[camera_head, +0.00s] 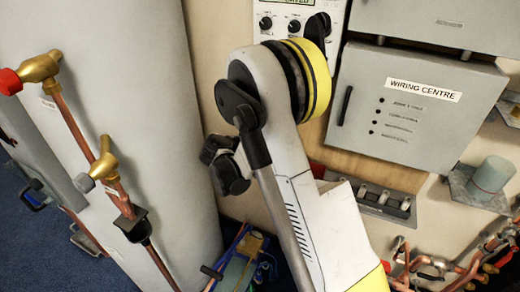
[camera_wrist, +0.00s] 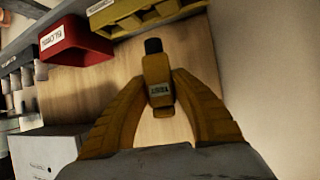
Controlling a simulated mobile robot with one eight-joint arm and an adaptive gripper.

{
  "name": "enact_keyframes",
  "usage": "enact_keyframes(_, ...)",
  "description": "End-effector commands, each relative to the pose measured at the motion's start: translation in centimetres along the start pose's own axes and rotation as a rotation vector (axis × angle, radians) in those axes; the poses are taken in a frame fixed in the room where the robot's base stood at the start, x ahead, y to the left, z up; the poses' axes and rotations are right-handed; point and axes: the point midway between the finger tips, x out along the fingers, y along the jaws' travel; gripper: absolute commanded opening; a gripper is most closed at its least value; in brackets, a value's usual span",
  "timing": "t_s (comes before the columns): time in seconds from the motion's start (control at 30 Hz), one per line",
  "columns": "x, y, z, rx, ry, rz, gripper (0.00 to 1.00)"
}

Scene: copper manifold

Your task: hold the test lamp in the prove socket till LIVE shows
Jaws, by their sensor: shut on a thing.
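In the wrist view my gripper (camera_wrist: 160,98) has its two yellow fingers closed around the test lamp (camera_wrist: 156,70), a small yellow body with a black tip and a pale label. The black tip points away from my gripper, toward the top of the picture, over a wooden board. It appears apart from the holders beyond it. I cannot make out the prove socket or a LIVE sign in either view. In the head view my own arm covers the middle, and I cannot make out my fingers or the lamp.
In the wrist view a red holder (camera_wrist: 75,42) and a yellow holder (camera_wrist: 145,14) stand beyond the lamp, with a pale box (camera_wrist: 45,152) at lower left. The head view shows a wiring centre box (camera_head: 415,108), a large grey cylinder (camera_head: 150,90) and copper pipework (camera_head: 78,130).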

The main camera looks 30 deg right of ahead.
Motion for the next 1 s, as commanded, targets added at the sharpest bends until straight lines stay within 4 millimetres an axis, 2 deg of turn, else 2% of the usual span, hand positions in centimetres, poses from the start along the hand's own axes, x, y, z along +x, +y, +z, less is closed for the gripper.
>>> enact_keyframes(0.27,0.5,0.0,0.8,0.0,0.0,0.001,0.0)
enact_keyframes(0.57,1.4,0.0,2.6,0.0,0.0,0.001,0.0)
enact_keyframes(1.0,1.5,0.0,2.7,0.0,0.0,0.001,0.0)
